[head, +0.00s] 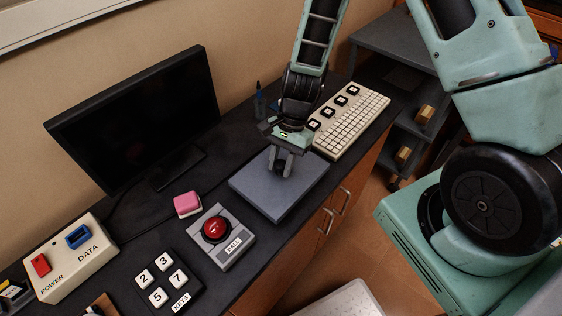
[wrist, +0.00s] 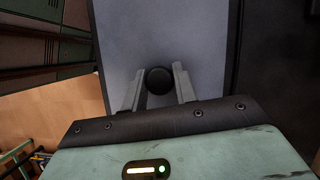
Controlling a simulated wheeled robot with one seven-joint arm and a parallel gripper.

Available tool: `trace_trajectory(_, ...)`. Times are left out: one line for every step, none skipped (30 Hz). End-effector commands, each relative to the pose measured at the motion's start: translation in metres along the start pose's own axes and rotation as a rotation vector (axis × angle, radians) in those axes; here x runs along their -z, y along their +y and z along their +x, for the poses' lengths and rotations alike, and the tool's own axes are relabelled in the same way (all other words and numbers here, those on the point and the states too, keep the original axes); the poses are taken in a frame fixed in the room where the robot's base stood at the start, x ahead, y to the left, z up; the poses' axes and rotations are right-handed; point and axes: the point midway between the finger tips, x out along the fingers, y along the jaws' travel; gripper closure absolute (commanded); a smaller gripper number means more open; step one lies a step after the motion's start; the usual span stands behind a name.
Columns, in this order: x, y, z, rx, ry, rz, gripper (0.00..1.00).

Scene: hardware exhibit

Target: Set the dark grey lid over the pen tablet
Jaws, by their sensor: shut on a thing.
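The dark grey lid (head: 254,188) is a flat rectangular slab on the black desk, between the ball unit and the cream keyboard. In the wrist view the lid (wrist: 205,35) fills the middle, with a round black knob (wrist: 158,80) on it. My gripper (head: 281,170) is above the lid, pointing down, with its fingers on either side of the knob. In the wrist view my gripper (wrist: 158,85) is shut on the knob. The pen tablet is not visible; whether it lies under the lid cannot be told.
A grey unit with a red ball (head: 216,229), a pink block (head: 187,204) and a key pad (head: 168,283) are left of the lid. A keyboard (head: 345,120) is close behind it on the right. A monitor (head: 140,115) stands at the back. The desk's front edge is near the lid.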

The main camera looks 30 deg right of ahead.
Motion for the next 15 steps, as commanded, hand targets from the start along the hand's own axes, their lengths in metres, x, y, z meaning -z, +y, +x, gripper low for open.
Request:
trace_trajectory(0.0000,-0.0001,-0.0001,0.000,0.000,0.000,0.99)
trace_trajectory(-0.0001,-0.0001,-0.0001,0.000,0.000,0.000,0.99)
trace_trajectory(-0.0001,-0.0001,-0.0001,0.000,0.000,0.000,0.99)
trace_trajectory(0.0000,-0.0001,-0.0001,0.000,0.000,0.000,0.99)
trace_trajectory(0.0000,-0.0001,0.0000,0.000,0.000,0.000,0.99)
trace_trajectory(0.0001,-0.0001,0.0002,0.000,0.000,0.000,0.99)
trace_trajectory(0.0002,-0.0001,0.0005,0.000,0.000,0.000,0.99)
trace_trajectory(0.0003,0.0000,0.0008,0.000,0.000,0.000,0.99)
trace_trajectory(0.0005,0.0000,0.0012,0.000,0.000,0.000,0.99)
trace_trajectory(0.0007,0.0000,0.0016,0.000,0.000,0.000,0.99)
trace_trajectory(0.0009,0.0000,0.0021,0.000,0.000,0.000,0.99)
trace_trajectory(0.0011,0.0000,0.0026,0.000,0.000,0.000,0.99)
trace_trajectory(0.0013,-0.0001,0.0031,0.000,0.000,0.000,0.99)
trace_trajectory(0.0015,0.0000,0.0035,0.000,0.000,0.000,0.99)
trace_trajectory(0.0017,0.0000,0.0040,0.000,0.000,0.000,0.99)
